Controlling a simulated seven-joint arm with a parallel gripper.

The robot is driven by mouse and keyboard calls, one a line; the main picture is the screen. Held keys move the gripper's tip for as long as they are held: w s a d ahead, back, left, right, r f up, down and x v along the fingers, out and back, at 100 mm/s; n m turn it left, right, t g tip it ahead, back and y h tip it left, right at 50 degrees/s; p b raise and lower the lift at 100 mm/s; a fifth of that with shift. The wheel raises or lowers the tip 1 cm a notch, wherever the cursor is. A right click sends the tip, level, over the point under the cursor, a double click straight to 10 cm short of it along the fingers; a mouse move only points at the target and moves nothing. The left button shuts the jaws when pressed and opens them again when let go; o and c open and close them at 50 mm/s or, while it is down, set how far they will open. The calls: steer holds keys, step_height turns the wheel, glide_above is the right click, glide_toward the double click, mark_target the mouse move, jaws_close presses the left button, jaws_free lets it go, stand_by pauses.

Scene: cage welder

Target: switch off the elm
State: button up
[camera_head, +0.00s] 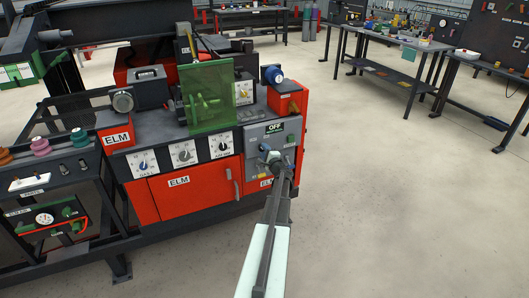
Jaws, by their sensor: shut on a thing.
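The elm (163,195) is a red and grey machine at the centre left, with several white ELM labels. On its right front is a grey panel (252,135) with a sign (275,127) that reads OFF. My arm reaches up from the bottom of the picture to this panel. My gripper (269,157) is at the panel below the OFF sign, shut on a small switch handle there. The gripper and arm hide most of the handle, so its exact position cannot be told.
Three dials (183,153) line the elm's front, left of the grey panel. Black workbenches (400,45) stand at the back right. The concrete floor (400,190) to the right is clear.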

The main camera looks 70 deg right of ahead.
stand_by(0.4)
steer(key=o, duration=1)
steer(key=shift+o, duration=0.2)
steer(key=v, duration=1.4)
steer(key=shift+w+r, duration=0.1)
